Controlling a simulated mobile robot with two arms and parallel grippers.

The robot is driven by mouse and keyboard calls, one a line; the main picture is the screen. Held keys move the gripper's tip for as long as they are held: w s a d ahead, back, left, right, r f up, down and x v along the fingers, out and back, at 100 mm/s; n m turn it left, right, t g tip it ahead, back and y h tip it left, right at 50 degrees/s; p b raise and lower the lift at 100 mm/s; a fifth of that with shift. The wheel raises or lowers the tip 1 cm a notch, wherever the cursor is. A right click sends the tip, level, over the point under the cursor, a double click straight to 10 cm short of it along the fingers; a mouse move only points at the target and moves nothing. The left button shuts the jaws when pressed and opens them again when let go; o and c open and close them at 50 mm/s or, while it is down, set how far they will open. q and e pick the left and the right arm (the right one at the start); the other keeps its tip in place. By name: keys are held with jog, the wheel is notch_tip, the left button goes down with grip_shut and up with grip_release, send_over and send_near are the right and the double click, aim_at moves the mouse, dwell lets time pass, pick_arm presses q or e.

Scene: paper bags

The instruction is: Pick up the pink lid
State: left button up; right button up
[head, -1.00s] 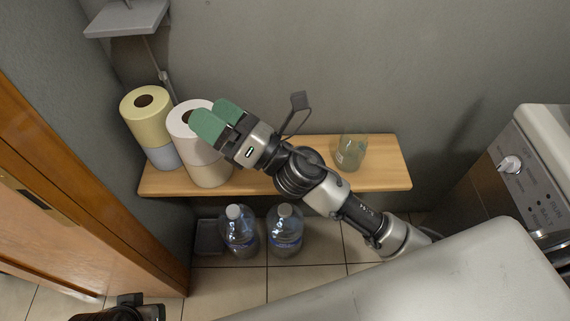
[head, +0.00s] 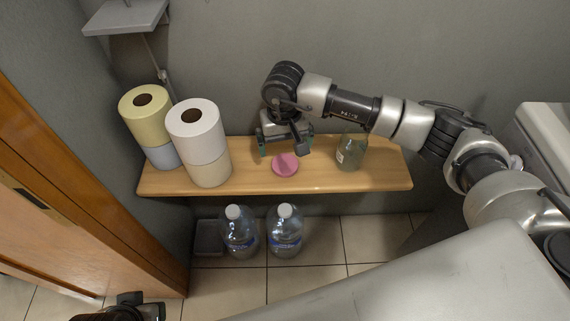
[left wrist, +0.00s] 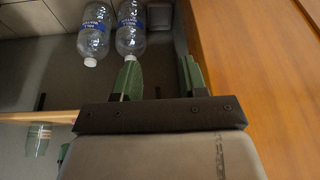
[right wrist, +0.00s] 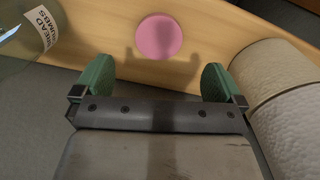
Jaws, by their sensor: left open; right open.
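The pink lid (head: 286,165) is a round flat disc lying on the wooden shelf (head: 380,178), between the paper rolls and the glass jar. It also shows in the right wrist view (right wrist: 158,37), beyond the fingertips. My right gripper (head: 283,150) is open and empty, close behind and above the lid; in the right wrist view its two green fingers (right wrist: 158,78) stand wide apart, with the lid ahead of the gap. My left gripper (left wrist: 160,78) is open and empty, away from the shelf, near the wooden door.
Stacked paper rolls (head: 196,130) stand at the shelf's left, beside a yellow roll (head: 147,108). A glass jar (head: 350,155) stands right of the lid, labelled bread crumbs in the right wrist view (right wrist: 40,28). Two water bottles (head: 240,235) (head: 285,232) stand on the floor below.

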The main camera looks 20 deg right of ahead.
aim_at(285, 164)
notch_tip(285, 164, down, 6)
jog(key=shift+d+f+b, duration=0.1)
jog(key=shift+f+b, duration=0.1)
jog(key=shift+b, duration=0.4)
jog(key=shift+f, duration=0.5)
jog(key=c, duration=1)
pick_arm(q)
jog(key=w+d+r+t+h, duration=0.1)
jog(key=w+d+t, duration=0.1)
jog(key=w+t, duration=0.2)
jog(key=shift+w+r, duration=0.3)
jog(key=shift+w, duration=0.55)
pick_arm(e)
jog(key=shift+r, duration=0.1)
